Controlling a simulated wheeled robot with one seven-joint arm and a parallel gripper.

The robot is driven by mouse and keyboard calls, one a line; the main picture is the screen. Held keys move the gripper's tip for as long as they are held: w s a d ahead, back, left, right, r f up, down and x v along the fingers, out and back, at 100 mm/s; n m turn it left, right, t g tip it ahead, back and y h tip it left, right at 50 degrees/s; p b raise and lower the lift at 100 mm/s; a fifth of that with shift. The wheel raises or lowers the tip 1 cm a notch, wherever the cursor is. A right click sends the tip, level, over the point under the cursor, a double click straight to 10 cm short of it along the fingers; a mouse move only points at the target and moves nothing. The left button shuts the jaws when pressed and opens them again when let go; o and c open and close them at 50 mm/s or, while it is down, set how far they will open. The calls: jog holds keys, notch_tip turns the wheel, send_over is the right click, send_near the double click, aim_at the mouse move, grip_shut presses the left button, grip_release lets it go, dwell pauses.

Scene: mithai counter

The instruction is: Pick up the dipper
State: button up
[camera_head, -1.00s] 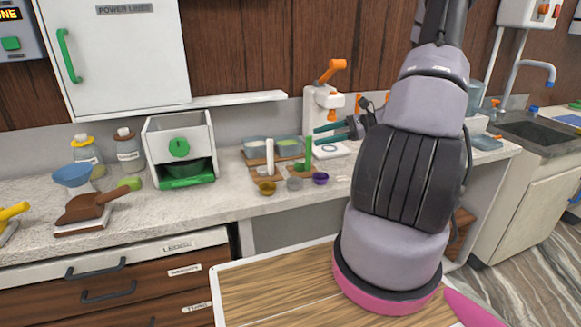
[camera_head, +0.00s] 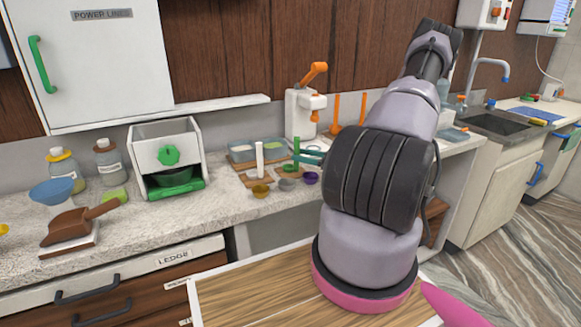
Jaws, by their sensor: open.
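No thing is clearly recognisable as the dipper at this size. A white upright piece (camera_head: 259,158) and a green upright piece (camera_head: 296,150) stand among small cups on the counter; either could be a handle. My gripper (camera_head: 304,155) shows only its teal fingers, pointing left close to the green piece. They are open, and I see nothing held between them. I cannot tell whether they touch the green piece. My own arm hides the rest of the gripper and the counter behind it.
Gold (camera_head: 261,191), grey (camera_head: 286,184) and purple (camera_head: 311,178) cups stand near the counter's front edge. Behind are lidded trays (camera_head: 242,152) and a white press with an orange lever (camera_head: 300,113).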

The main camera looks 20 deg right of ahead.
aim_at(288, 166)
jog(key=x, duration=0.5)
jog(key=shift+a+f, duration=0.1)
jog(key=shift+f, duration=0.25)
grip_shut()
jog(key=shift+r, duration=0.15)
